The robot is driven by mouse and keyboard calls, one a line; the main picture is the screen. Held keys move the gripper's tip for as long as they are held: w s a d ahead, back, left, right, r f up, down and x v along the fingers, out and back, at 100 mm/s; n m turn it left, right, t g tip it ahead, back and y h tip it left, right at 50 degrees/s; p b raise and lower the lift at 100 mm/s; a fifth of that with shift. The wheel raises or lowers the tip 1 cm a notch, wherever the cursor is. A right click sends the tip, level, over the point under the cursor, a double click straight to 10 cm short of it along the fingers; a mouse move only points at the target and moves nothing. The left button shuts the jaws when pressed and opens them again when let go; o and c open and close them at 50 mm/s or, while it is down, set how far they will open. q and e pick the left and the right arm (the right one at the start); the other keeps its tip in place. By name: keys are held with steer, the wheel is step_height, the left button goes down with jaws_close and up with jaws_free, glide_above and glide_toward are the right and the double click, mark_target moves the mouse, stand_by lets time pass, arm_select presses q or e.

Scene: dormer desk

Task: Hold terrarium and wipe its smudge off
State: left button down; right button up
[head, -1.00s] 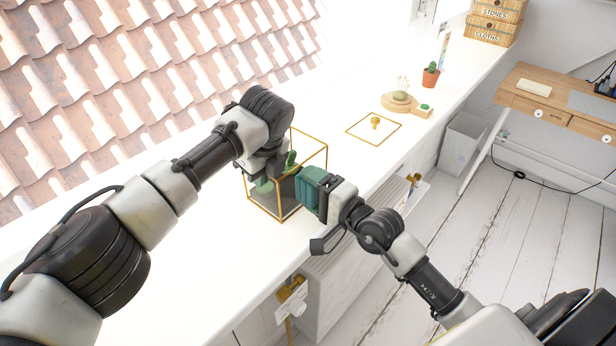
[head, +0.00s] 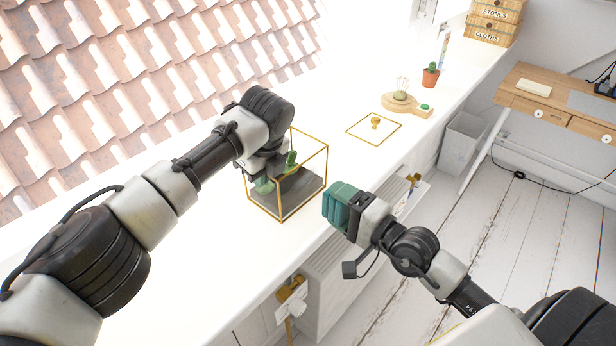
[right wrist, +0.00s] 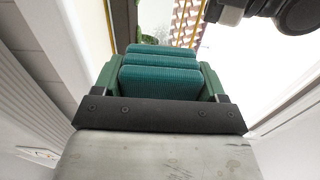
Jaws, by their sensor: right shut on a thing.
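The terrarium (head: 297,206) is a clear glass box with gold edges and dark soil, standing upright on the white sill. A green plant (head: 291,160) shows in it. My left gripper (head: 264,178) is at the terrarium's left side; its fingers are mostly hidden, so its grip is unclear. My right gripper (head: 340,203) is shut on a folded teal cloth (head: 333,198), apart from the terrarium, to its right. The cloth's ribbed folds (right wrist: 160,82) fill the right wrist view's middle, between green fingers. I cannot make out a smudge on the glass.
A gold-edged glass lid (head: 358,130) with a knob lies flat on the sill. A bin (head: 462,143) and a desk (head: 560,115) stand at right.

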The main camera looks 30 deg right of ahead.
mark_target(302, 183)
steer(key=shift+w, duration=0.15)
stand_by(0.3)
steer(key=shift+x, duration=2.35)
steer(key=shift+x, duration=1.05)
steer(key=shift+w+d, duration=0.3)
steer(key=shift+d, duration=0.55)
steer(key=shift+w+d, duration=0.3)
steer(key=shift+d, duration=0.55)
steer(key=shift+a, duration=0.1)
steer(key=shift+s+a, duration=0.25)
steer(key=shift+a, duration=0.6)
steer(key=shift+s+a, duration=0.25)
steer(key=shift+a, duration=0.65)
